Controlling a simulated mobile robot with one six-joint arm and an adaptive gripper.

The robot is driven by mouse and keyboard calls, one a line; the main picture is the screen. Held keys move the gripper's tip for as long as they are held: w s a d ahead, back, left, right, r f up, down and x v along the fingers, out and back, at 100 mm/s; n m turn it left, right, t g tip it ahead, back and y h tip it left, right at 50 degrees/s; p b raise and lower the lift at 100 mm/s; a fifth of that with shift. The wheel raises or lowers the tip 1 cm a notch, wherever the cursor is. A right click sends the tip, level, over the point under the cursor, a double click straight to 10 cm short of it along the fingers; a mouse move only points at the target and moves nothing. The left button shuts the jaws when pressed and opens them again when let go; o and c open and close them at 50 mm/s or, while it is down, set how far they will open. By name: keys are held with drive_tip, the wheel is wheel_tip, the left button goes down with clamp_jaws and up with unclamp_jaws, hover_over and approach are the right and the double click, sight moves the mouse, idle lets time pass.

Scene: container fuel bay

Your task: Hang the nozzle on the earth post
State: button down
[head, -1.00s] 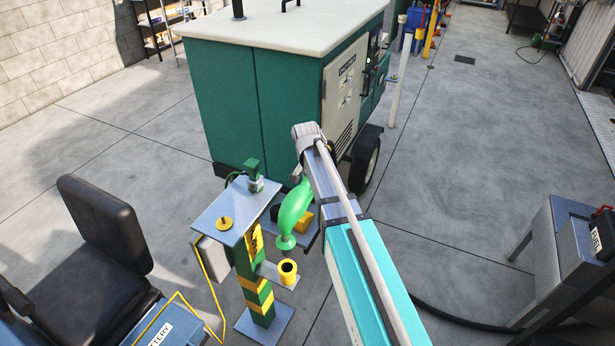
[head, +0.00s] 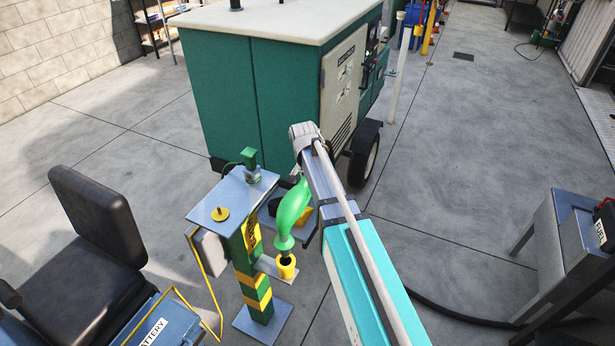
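The green nozzle (head: 292,209) hangs at the end of my arm, with its narrow end pointing down. The earth post (head: 250,262) is green with yellow bands, stands on a flat base plate and has a grey top plate. A yellow cup-shaped holder (head: 286,268) sticks out from the post on a small bracket. The nozzle's lower end is right above the holder's dark opening and overlaps its rim in the head view; I cannot tell whether it is inside. My gripper is hidden behind my arm and the nozzle, so its fingers do not show.
A green generator (head: 275,95) stands behind. A black chair (head: 90,235) and a blue battery box (head: 160,325) are at left.

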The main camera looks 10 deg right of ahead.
sight(308, 198)
drive_tip(key=shift+s+f, duration=0.1)
drive_tip(key=shift+f, duration=0.2)
drive_tip(key=shift+s+a+f+b, duration=0.1)
drive_tip(key=shift+a+f+b, duration=0.05)
drive_tip(key=shift+f+b, duration=0.15)
drive_tip(key=shift+f, duration=0.15)
idle(0.8)
drive_tip(key=shift+f+b, duration=0.15)
drive_tip(key=shift+b, duration=0.2)
drive_tip(key=shift+f+b, duration=1.55)
drive_tip(key=shift+b, duration=0.05)
drive_tip(key=shift+f+b, duration=2.1)
